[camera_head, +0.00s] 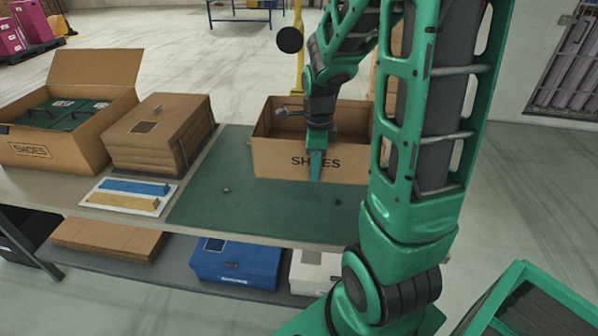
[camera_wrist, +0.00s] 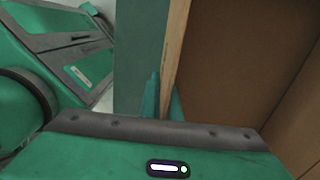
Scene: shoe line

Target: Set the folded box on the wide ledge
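The folded box (camera_head: 280,161) is an open, empty-looking brown carton marked SHOES, upright at the back right of the green mat. I cannot tell whether its base touches the mat. My gripper (camera_head: 316,168) points down at its front wall, one finger outside. In the wrist view, my gripper (camera_wrist: 164,100) has a finger on each side of the box wall (camera_wrist: 177,45), close against it; it appears shut on that wall. The box's brown inside (camera_wrist: 235,70) fills the right of that view. No ledge is clearly marked; a table top (camera_head: 50,190) and lower shelf (camera_head: 160,278) show.
A lidded brown box (camera_head: 150,140) and an open carton (camera_head: 50,152) with green contents stand at left. A tray (camera_head: 150,206) holds a blue and a yellow bar. Below are flat cardboard (camera_head: 105,240), a blue box (camera_head: 235,265) and a white box (camera_head: 312,272). The green mat (camera_head: 230,205) is mostly clear.

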